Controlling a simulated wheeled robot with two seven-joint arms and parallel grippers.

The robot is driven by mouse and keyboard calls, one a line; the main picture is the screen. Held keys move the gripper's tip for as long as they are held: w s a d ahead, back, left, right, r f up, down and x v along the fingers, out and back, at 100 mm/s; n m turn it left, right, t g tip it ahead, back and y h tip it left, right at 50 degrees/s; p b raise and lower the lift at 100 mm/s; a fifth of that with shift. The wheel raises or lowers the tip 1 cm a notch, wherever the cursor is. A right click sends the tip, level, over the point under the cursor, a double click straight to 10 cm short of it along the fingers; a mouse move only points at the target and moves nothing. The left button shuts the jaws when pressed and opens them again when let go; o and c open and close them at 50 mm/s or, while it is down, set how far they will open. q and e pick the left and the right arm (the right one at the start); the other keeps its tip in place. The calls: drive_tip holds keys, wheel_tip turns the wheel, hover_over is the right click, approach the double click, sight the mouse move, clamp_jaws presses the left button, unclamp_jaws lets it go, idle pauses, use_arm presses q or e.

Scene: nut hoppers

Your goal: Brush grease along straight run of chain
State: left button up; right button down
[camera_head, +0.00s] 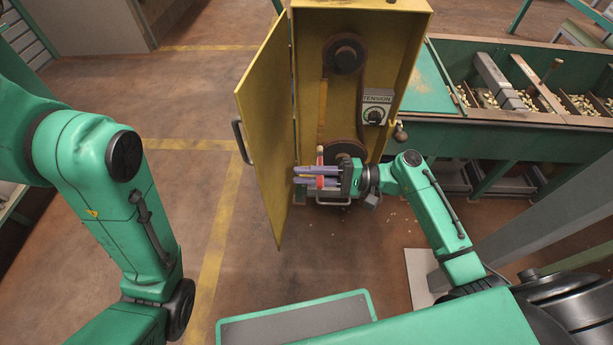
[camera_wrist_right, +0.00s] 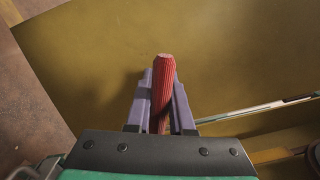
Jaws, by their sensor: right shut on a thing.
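A thin brownish vertical strip (camera_head: 322,115), apparently the chain's straight run, shows along the cabinet's left inside. My right gripper (camera_head: 305,176) is in front of the cabinet's lower part, its purple fingers pointing left. It is shut on a red ribbed handle (camera_wrist_right: 163,88), which also shows between the fingers in the head view (camera_head: 320,182). The brush's bristles cannot be made out. My left arm stands at the left; its gripper is out of frame.
The yellow door (camera_head: 262,130) hangs open on the left, close to the right fingertips. A tension dial box (camera_head: 376,107) is at the cabinet's right side. A green bench (camera_head: 480,119) with nut bins stands to the right. Floor left of the door is clear.

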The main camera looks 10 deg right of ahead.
drive_tip(key=shift+w+d, duration=0.1)
drive_tip(key=shift+w, duration=0.3)
wheel_tip(320, 180, up, 4)
drive_tip(key=p, duration=0.4)
drive_tip(key=shift+s+r, duration=0.1)
drive_tip(key=shift+r, duration=0.1)
wheel_tip(320, 180, up, 4)
drive_tip(key=p, duration=0.4)
wheel_tip(320, 180, down, 5)
drive_tip(key=b, duration=0.4)
drive_tip(key=shift+f, duration=0.1)
wheel_tip(320, 180, down, 3)
drive_tip(key=shift+f+b, duration=0.1)
drive_tip(key=shift+b, duration=1)
